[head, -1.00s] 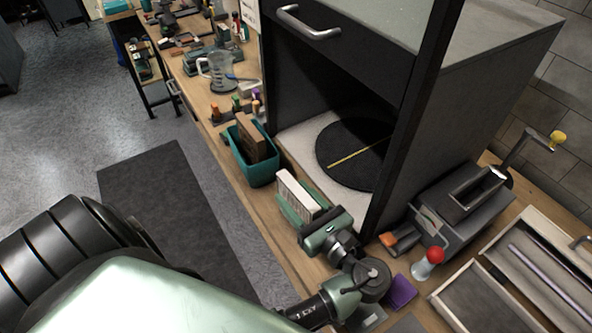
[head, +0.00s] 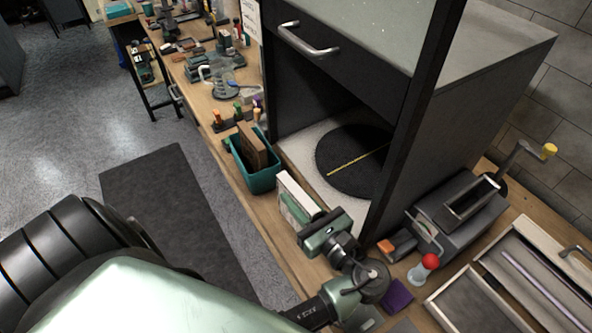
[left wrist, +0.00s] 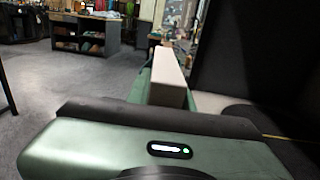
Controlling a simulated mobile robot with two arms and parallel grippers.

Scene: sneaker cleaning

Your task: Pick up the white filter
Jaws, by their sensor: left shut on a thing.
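The white filter (head: 299,190) is a pale upright block at the bench's front edge, before the open dark cabinet. My left gripper (head: 297,208) is shut on it, with a green finger across its near face. In the left wrist view the filter (left wrist: 168,80) stands out ahead of the gripper (left wrist: 165,98), between its green fingers. The filter's lower part is partly hidden by the finger, and I cannot tell if its bottom touches the bench. My right gripper is not in view.
A teal bin (head: 263,182) with brown blocks (head: 252,146) stands just left of the filter. The cabinet (head: 400,100) holds a black round disc (head: 352,165). A grey crank device (head: 455,215) and a red-knobbed tool (head: 428,263) are to the right.

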